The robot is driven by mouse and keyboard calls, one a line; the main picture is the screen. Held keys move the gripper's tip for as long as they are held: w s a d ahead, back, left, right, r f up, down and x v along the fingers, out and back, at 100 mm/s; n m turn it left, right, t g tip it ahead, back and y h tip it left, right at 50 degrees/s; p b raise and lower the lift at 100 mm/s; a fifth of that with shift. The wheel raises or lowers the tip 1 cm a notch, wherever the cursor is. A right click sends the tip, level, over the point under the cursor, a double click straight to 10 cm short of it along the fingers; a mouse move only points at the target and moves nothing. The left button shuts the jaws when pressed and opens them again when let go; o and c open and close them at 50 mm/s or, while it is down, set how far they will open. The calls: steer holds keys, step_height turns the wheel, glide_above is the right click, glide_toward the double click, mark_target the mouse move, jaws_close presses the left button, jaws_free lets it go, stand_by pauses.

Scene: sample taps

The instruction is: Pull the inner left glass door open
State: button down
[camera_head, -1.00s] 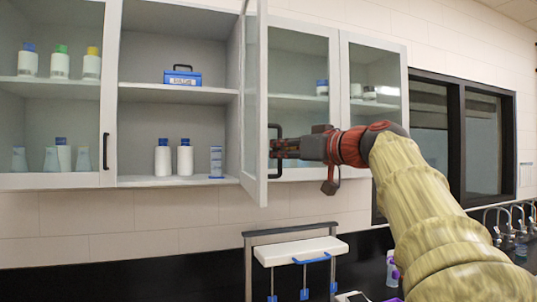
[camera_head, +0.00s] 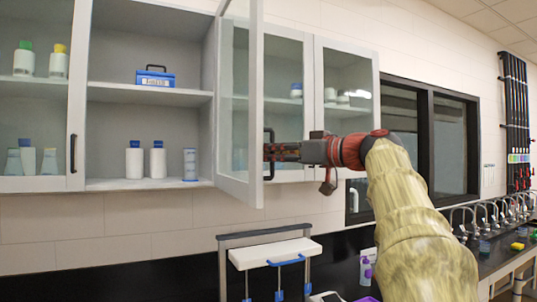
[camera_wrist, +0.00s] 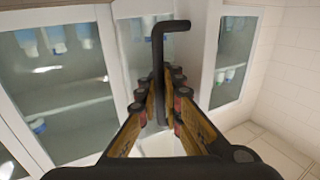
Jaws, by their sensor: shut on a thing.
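The inner left glass door (camera_head: 257,90) has a white frame and stands swung out from the wall cabinet, seen at a steep angle. The compartment to its left is uncovered. Its black bar handle (camera_head: 268,136) is on the side of the door facing right. My gripper (camera_head: 270,152) reaches in from the right and is shut on this handle. In the wrist view, the handle (camera_wrist: 158,45) runs down between the finger pads of my gripper (camera_wrist: 161,100), and its lower part is partly hidden by them.
The open compartment holds a blue case (camera_head: 155,77) on its shelf and white bottles (camera_head: 134,160) below. A closed glass door (camera_head: 347,110) is at the right. A white-topped stand (camera_head: 275,252) is below the cabinet. Taps (camera_head: 490,212) line the right counter.

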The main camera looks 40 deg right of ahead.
steer(key=c, duration=2.4)
jaws_free()
steer(key=shift+f, duration=0.15)
steer(key=shift+o, duration=0.6)
steer(key=shift+s, duration=0.2)
steer(key=shift+s+r, duration=0.1)
steer(key=shift+r, duration=0.1)
steer(key=s+d, duration=0.2)
steer(key=s, duration=0.9)
steer(key=shift+s, duration=0.3)
steer(key=shift+d, duration=0.1)
